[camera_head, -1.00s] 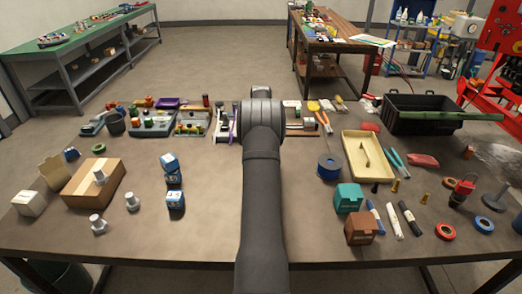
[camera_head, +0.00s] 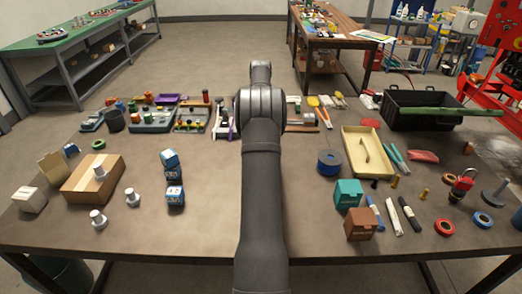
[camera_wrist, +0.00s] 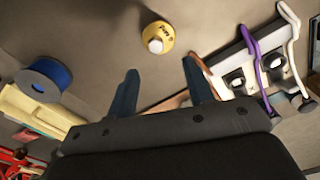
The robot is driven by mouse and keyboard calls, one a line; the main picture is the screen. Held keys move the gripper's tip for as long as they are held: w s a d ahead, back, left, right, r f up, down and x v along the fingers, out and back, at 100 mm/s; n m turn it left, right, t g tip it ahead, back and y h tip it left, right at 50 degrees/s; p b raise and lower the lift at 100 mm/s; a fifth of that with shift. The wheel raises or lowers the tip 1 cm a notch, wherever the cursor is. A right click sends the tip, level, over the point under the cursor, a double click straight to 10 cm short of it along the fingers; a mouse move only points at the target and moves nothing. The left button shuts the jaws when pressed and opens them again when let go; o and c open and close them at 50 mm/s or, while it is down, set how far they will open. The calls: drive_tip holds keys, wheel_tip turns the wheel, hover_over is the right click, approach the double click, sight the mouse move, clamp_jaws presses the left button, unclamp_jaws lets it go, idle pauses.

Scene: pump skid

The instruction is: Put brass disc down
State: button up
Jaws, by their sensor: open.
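The brass disc (camera_wrist: 164,48), yellow with a pale round middle and small dark lettering, shows at the top centre of the wrist view. It appears to rest on the brown table. My gripper (camera_wrist: 159,76) is open, its two dark fingers spread apart with nothing seen between them. The disc is just beyond the fingertips and looks clear of both. In the head view my arm hides both the gripper and the disc.
A rack with purple and white hooks (camera_wrist: 264,68) stands close to the right finger. A blue spool (camera_wrist: 43,80) and a cream tray (camera_wrist: 25,108) are at the left.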

drive_tip(key=a+f+n+t+y, duration=0.2)
drive_tip(key=a+f+t+y, duration=0.15)
drive_tip(key=a+t, duration=0.85)
drive_tip(key=s+d+m+h, duration=0.1)
drive_tip(key=s+d+h, duration=0.25)
drive_tip(key=s, duration=0.35)
drive_tip(key=s+d+m+h, duration=0.1)
drive_tip(key=s+d+h, duration=0.2)
drive_tip(key=s+h, duration=0.35)
drive_tip(key=shift+t+y, duration=0.3)
drive_tip(key=shift+y, duration=0.25)
drive_tip(key=x, duration=1)
drive_tip(key=shift+w+d+f, duration=0.1)
drive_tip(key=shift+d+f, duration=0.15)
drive_tip(key=shift+d, duration=0.1)
drive_tip(key=shift+f+x, duration=0.2)
drive_tip(key=shift+x, duration=1.1)
drive_tip(key=shift+f+x, duration=0.15)
drive_tip(key=shift+x, duration=1.15)
drive_tip(key=shift+a, duration=0.1)
clamp_jaws()
drive_tip(key=shift+r, duration=0.1)
